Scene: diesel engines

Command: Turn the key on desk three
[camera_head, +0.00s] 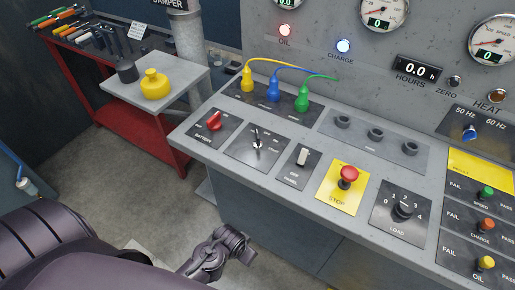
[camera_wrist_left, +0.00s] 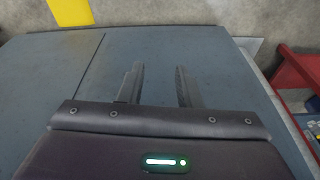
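A small silver key-like switch (camera_head: 257,145) stands upright on a dark plate on the grey sloped desk (camera_head: 200,140), between the red battery knob and the panel rocker switch. Its fine shape is too small to read. My left gripper (camera_head: 238,246) is low in front of the desk, below its front edge and well apart from the switch. In the left wrist view its two fingers (camera_wrist_left: 158,87) are spread with nothing between them, facing the grey-blue cabinet front. The switch is not in the wrist view. My right gripper is in neither view.
A red battery knob (camera_head: 214,121), a panel rocker switch (camera_head: 302,157), a red stop button (camera_head: 349,173) and a load selector (camera_head: 402,209) sit close by. Coloured cables (camera_head: 290,70) plug in behind. A red tool cart (camera_head: 140,120) stands left; open floor lies between.

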